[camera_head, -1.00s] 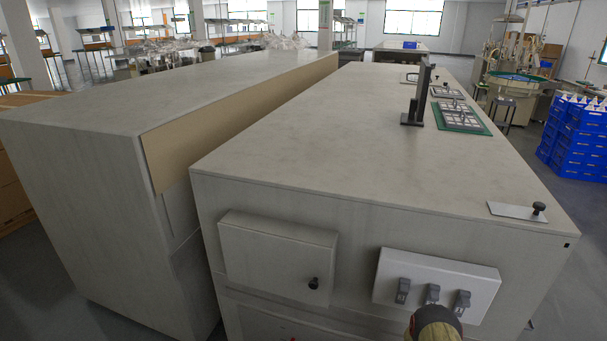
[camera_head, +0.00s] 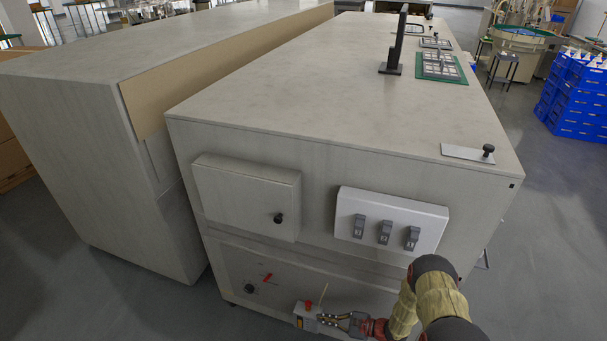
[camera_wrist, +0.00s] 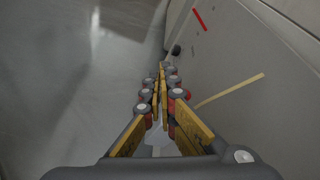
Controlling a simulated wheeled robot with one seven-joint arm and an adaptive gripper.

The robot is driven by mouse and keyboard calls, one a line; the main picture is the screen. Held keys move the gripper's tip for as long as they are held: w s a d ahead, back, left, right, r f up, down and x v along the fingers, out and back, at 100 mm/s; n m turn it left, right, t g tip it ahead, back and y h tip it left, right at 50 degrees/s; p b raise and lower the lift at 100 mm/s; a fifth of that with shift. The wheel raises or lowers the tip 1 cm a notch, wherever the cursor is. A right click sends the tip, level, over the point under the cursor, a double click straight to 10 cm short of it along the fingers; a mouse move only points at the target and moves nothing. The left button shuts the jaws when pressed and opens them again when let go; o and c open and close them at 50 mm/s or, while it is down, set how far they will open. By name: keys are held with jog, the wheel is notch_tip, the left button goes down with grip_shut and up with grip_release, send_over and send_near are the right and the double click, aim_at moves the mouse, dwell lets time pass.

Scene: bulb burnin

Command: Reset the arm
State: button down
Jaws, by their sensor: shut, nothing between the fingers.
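My gripper (camera_head: 320,319) is low in front of the grey cabinet (camera_head: 330,85), at the bottom of the head view. Its fingers point left and are shut on nothing. In the wrist view, the yellow and dark fingers (camera_wrist: 161,70) meet at the tips, with grey floor to the left and the cabinet front to the right. The task names no separate object. My arm bends down at the lower right of the head view.
The cabinet front carries a door panel (camera_head: 247,197) with a black knob, a white box with three grey switches (camera_head: 390,219), a red lever (camera_head: 265,278) and a tan rod (camera_head: 323,294). Blue crates (camera_head: 583,95) stand at the right. Floor (camera_head: 545,250) is clear at right.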

jog(key=s+r+n+g, duration=0.4)
jog(key=s+r+g, duration=0.25)
jog(key=s, duration=0.55)
jog(key=s+d+r+n+t+h+p, duration=0.1)
jog(key=s+d+r+n+t+h, duration=0.1)
jog(key=r, duration=1.6)
jog(key=s+d+r+n+t+h+p, duration=0.1)
jog(key=s+d+r+n+h, duration=0.4)
jog(key=r, duration=1.4)
jog(key=s+d+r+n+t+h+p, duration=0.2)
jog(key=s+r, duration=0.7)
jog(key=r, duration=1)
jog(key=d+n+t+h, duration=0.1)
jog(key=d+n+h, duration=0.1)
jog(key=n+h, duration=0.1)
jog(key=shift+s+r+n+t+h, duration=0.15)
jog(key=shift+s+n+t+h, duration=0.25)
jog(key=shift+n, duration=0.4)
